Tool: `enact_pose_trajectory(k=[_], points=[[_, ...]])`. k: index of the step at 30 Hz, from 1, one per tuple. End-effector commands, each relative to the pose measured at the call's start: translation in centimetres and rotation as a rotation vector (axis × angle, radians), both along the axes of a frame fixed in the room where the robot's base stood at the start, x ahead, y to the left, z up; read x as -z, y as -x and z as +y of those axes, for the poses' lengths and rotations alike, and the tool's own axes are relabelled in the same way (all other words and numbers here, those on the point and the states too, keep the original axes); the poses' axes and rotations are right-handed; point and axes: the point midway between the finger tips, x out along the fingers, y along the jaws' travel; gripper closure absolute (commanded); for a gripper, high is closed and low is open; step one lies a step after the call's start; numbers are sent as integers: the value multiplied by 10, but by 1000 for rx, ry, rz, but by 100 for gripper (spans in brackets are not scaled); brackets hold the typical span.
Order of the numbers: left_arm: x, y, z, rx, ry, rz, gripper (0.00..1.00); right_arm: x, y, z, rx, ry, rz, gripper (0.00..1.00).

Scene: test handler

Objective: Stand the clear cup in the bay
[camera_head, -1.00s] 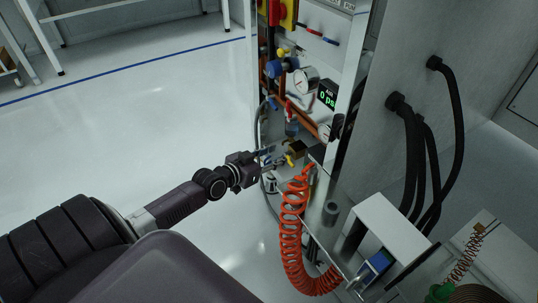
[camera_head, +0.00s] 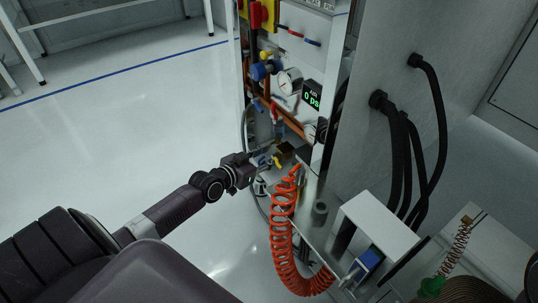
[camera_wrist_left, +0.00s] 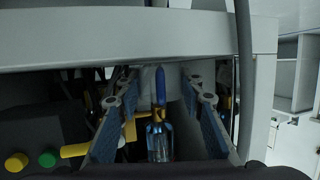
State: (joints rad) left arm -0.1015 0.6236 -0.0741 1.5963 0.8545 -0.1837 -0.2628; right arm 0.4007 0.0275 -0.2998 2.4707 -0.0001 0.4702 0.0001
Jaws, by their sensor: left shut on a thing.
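My left gripper (camera_head: 262,157) reaches in from the left to the lower shelf of the upright panel. In the left wrist view the two blue-padded fingers (camera_wrist_left: 158,125) stand wide apart, shut on the clear cup. The cup's outline is hard to make out, since it is see-through. A blue-tipped piece with a brass collar (camera_wrist_left: 157,128) shows between the fingers; I cannot tell whether it is in front of or behind the cup's wall. The bay cannot be clearly picked out. My right gripper is not in view.
A coiled orange hose (camera_head: 283,240) hangs just right of the gripper. A gauge (camera_head: 290,80), a display (camera_head: 312,95) and valves crowd the panel above. A white stand (camera_head: 378,222) is at lower right. Open floor (camera_head: 130,140) lies left.

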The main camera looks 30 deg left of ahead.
Motion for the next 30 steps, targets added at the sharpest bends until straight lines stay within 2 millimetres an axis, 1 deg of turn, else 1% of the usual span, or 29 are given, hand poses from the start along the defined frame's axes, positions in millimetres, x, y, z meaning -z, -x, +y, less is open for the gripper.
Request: enact_pose_trajectory(k=[7, 8, 12, 13, 23, 26, 30], points=[[4, 0, 0, 0, -1, -1, 78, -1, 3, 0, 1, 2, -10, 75], [3, 0, 0, 0, -1, -1, 62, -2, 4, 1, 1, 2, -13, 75], [3, 0, 0, 0, -1, 0, 46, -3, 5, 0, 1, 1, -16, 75], [3, 0, 0, 0, -1, 0, 44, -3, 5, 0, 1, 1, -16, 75], [3, 2, 0, 0, 0, 1, 44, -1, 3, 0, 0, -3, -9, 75], [2, 9, 2, -1, 1, 1, 44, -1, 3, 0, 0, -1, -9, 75], [-3, 27, 3, 0, 0, 3, 44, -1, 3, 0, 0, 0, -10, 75]])
